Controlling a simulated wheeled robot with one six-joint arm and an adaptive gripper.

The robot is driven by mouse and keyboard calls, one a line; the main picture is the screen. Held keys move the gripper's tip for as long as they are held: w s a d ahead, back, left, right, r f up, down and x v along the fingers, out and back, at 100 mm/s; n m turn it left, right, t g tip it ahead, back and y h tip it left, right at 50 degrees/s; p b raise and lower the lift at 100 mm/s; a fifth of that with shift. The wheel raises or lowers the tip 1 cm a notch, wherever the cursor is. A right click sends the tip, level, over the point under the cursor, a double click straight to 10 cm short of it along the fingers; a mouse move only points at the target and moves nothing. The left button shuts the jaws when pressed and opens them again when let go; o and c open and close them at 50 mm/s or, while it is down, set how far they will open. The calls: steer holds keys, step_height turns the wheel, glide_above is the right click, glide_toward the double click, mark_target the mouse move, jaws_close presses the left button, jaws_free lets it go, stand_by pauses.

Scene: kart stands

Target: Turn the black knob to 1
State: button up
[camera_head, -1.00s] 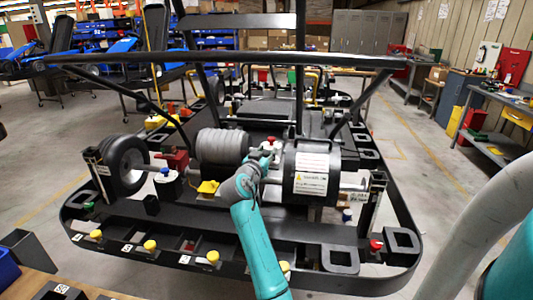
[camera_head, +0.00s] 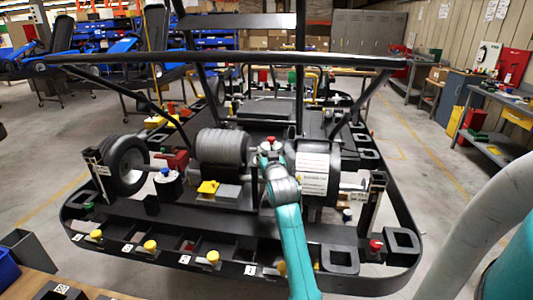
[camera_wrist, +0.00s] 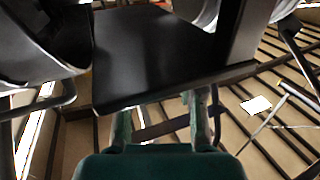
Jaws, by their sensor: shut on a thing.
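My gripper (camera_head: 268,157) is at the middle of the kart, between the grey ribbed cylinder (camera_head: 222,147) and the black drum with a white label (camera_head: 314,174). A red-topped part (camera_head: 271,142) stands just behind its tips. In the wrist view, its two fingers (camera_wrist: 162,115) reach forward below a flat black plate (camera_wrist: 155,55). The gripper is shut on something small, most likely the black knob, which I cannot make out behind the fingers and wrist. No dial marking for 1 can be read there.
The kart's black frame (camera_head: 150,228) surrounds the work area, with a crossbar (camera_head: 225,60) above. Yellow knobs (camera_head: 150,246) and white labels line the front rail. A red knob (camera_head: 375,246) stands at front right. A wheel (camera_head: 125,165) is at left.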

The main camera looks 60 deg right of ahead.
steer(key=shift+t, duration=0.3)
steer(key=o, duration=1.1)
steer(key=v, duration=1.2)
steer(key=shift+s+r, duration=0.1)
steer(key=shift+r, duration=0.05)
steer(key=shift+s, duration=0.1)
